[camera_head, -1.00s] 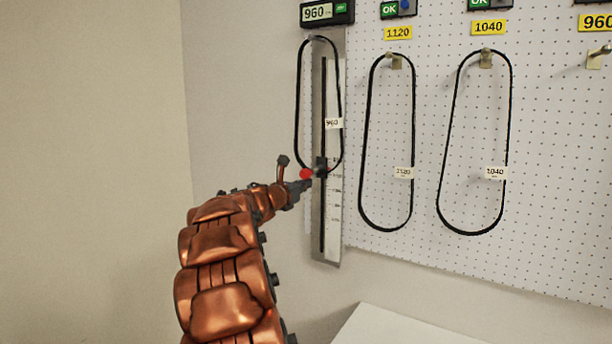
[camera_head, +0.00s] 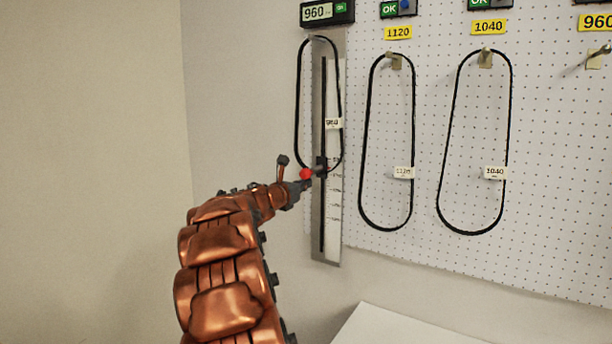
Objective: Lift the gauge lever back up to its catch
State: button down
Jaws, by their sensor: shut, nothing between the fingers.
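The gauge (camera_head: 331,215) is a tall metal plate on the wall with a dark vertical slot and a scale. Its lever is a dark slider with a red knob (camera_head: 306,174), at about mid-height of the slot. A black belt (camera_head: 298,100) tagged 960 hangs in a loop from the gauge's top, its lower end at the slider. My gripper (camera_head: 300,184) is at the red knob, just below and left of it. Its fingers are small and partly hidden; they look closed with nothing between them. I cannot tell whether they touch the knob. I cannot make out the catch.
A display reading 960 (camera_head: 318,12) with a green light is above the gauge. Belts tagged 1120 (camera_head: 362,140) and 1040 (camera_head: 446,140) hang on the pegboard (camera_head: 545,200) to the right. A white surface (camera_head: 395,328) lies below. The wall at left is bare.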

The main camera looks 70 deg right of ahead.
jog(key=f+b+v, duration=0.1)
jog(key=v, duration=0.6)
jog(key=shift+b, duration=0.3)
jog(key=shift+f, duration=0.1)
jog(key=v, duration=1.2)
